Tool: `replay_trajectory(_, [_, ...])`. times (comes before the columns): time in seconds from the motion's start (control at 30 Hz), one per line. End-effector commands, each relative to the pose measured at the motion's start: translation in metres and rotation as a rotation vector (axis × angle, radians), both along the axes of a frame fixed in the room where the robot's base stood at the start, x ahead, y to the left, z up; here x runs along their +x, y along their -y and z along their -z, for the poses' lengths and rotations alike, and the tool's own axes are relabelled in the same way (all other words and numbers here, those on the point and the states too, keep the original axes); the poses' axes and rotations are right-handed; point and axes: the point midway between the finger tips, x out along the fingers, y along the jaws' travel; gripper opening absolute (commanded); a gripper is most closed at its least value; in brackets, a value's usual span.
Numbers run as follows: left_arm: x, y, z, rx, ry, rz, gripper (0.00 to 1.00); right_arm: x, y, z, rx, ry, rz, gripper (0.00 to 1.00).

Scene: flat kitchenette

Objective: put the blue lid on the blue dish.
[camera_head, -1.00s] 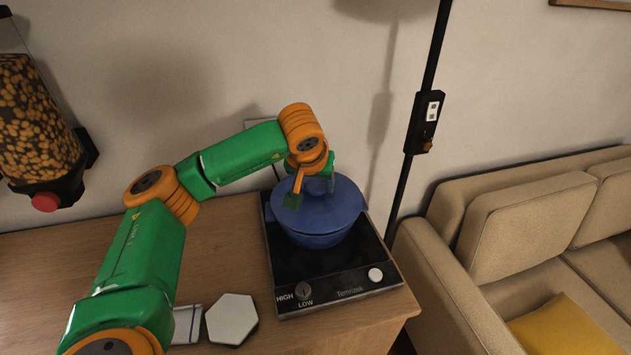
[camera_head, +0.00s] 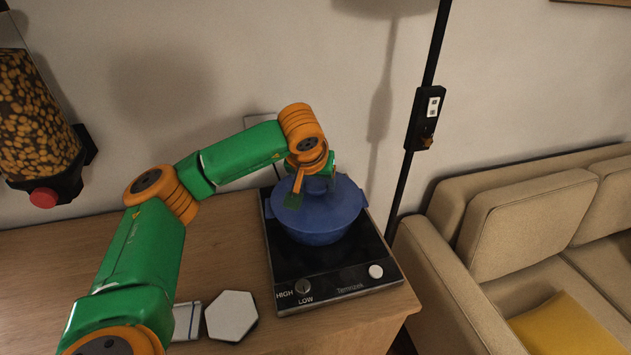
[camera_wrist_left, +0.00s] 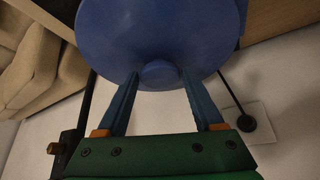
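The blue lid (camera_head: 337,207) lies on the blue dish (camera_head: 318,238), which stands on the black hot plate. The lid looks about level and covers the dish's opening; part of its top is hidden behind my gripper. My left gripper (camera_head: 312,195) is right over the lid. In the left wrist view its two fingers (camera_wrist_left: 160,80) stand on either side of the lid's round knob (camera_wrist_left: 160,70), with what looks like a narrow gap at each side. My right gripper is not in view.
The hot plate (camera_head: 335,282) sits at the right end of the wooden counter (camera_head: 226,250). A white hexagonal piece (camera_head: 231,316) lies in front on the left. A food dispenser (camera_head: 40,140) hangs at the far left. A sofa (camera_head: 520,230) and a lamp pole (camera_head: 408,170) stand at the right.

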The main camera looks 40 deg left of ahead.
Motion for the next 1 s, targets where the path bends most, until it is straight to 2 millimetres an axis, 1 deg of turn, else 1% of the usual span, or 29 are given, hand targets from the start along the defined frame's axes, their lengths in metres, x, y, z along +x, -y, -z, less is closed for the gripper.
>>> replay_trajectory(0.03, [0.000,0.000,0.000,0.000,0.000,0.000,0.85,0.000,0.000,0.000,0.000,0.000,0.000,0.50])
replay_trajectory(0.07, [0.000,0.000,0.000,0.000,0.000,0.000,0.94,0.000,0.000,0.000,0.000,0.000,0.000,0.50])
replay_trajectory(0.1, [0.000,0.000,0.000,0.000,0.000,0.000,0.96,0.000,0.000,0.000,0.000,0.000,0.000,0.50])
replay_trajectory(0.33, [0.000,0.000,0.000,0.000,-0.002,-0.001,0.96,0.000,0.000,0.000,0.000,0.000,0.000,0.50])
replay_trajectory(0.4, [-0.002,0.001,-0.003,0.000,-0.001,0.000,0.96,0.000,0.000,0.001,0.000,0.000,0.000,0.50])
replay_trajectory(0.47, [-0.006,0.003,-0.011,-0.001,0.003,0.000,0.96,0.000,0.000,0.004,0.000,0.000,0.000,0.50])
replay_trajectory(0.6, [-0.020,0.009,-0.039,0.000,0.005,0.002,0.96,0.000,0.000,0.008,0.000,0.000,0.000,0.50])
replay_trajectory(0.7, [-0.028,0.013,-0.054,-0.001,0.003,0.001,0.96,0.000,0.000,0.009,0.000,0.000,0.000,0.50])
replay_trajectory(0.87, [-0.033,0.014,-0.062,0.000,0.000,0.000,0.96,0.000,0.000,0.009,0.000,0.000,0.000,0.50])
replay_trajectory(0.93, [-0.033,0.014,-0.068,0.000,0.000,0.000,0.96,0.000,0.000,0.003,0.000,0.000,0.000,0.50])
replay_trajectory(0.97, [-0.033,0.014,-0.074,0.000,0.000,0.000,0.96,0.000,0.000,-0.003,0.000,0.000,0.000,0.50])
replay_trajectory(1.0, [-0.033,0.014,-0.085,0.000,0.000,0.000,0.96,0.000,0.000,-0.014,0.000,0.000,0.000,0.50])
